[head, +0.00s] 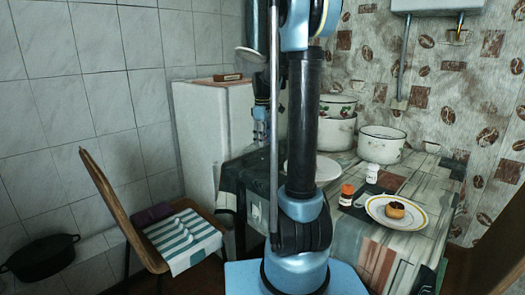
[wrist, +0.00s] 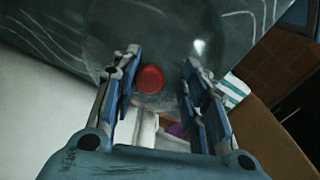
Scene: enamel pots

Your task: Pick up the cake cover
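The cake cover (wrist: 210,30) is a clear, see-through dome with a round red knob (wrist: 150,78). It shows in the wrist view, just beyond my fingers over a dark, patterned cloth. My gripper (wrist: 160,64) is open, with one finger on each side of the knob in the picture. The knob appears nearer the left finger, and I see no clear grip on it. How far the fingertips are from the knob in depth is hard to tell. In the head view I cannot make out the cover; my arm blocks part of the table there.
The table (head: 345,222) holds a white plate (head: 328,168), partly behind my arm, enamel pots (head: 381,146), an orange-capped jar (head: 346,196) and a plate (head: 374,213) with a small cake (head: 396,210). A chair (head: 115,210) stands left; a black pot (head: 40,258) is at far left.

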